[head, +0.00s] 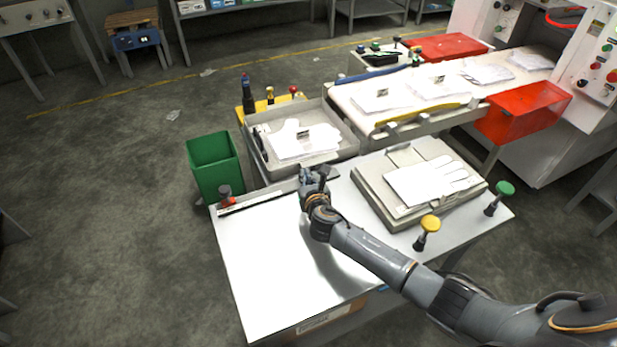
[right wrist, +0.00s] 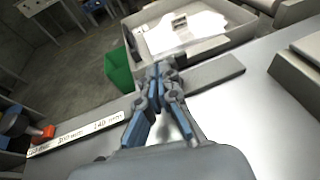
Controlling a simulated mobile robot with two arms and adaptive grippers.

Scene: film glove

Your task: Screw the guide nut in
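My right gripper (head: 313,178) is over the far edge of the white table, pointing away from me. In the right wrist view its blue-padded fingertips (right wrist: 158,74) are drawn together, with nothing clearly visible between them. A dark knob with a red-orange base (head: 226,196) stands at the left end of the ruler strip (head: 262,202), well left of the gripper. That red-orange base also shows in the right wrist view (right wrist: 48,131). I cannot tell for sure which part is the guide nut. A dark flat bar (right wrist: 215,75) lies just beyond and right of the fingertips. My left gripper is not in view.
A grey tray with white gloves (head: 340,144) stands beyond the table, beside a green bin (head: 215,165). A beige block with a white glove (head: 375,200) is to the right. Yellow (head: 430,223) and green (head: 505,188) knobs stand near it. The table's front left is clear.

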